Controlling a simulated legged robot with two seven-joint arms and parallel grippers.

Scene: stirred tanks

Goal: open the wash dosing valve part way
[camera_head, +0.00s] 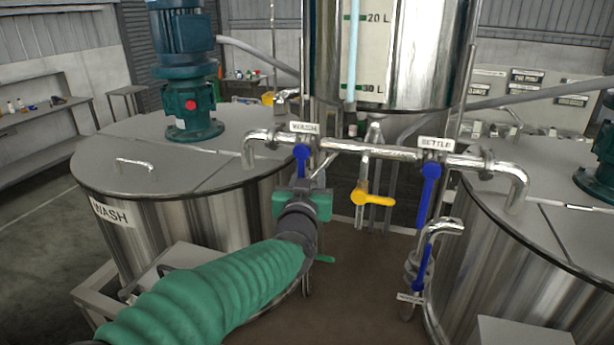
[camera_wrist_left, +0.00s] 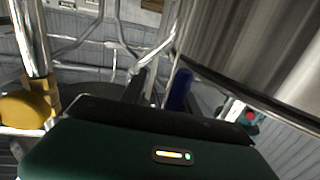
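The wash dosing valve has a blue lever (camera_head: 301,158) under the white WASH label (camera_head: 304,127), at the left end of the horizontal pipe. The lever points downward, and its lower part is hidden behind my gripper. My left gripper (camera_head: 308,182) is at the lever's lower end, with my green-sleeved arm behind it. In the left wrist view a blue lever (camera_wrist_left: 180,90) rises just beyond the dark gripper edge. The fingertips are not clear, so I cannot tell whether they touch or hold it. My right gripper is not in view.
A second blue lever (camera_head: 428,195) hangs under the SETTLE label (camera_head: 434,143). A yellow lever (camera_head: 373,198) sits between the two valves. Another blue lever (camera_head: 423,268) is lower right. The wash tank (camera_head: 120,165) stands left, a settling-side tank (camera_head: 520,260) right.

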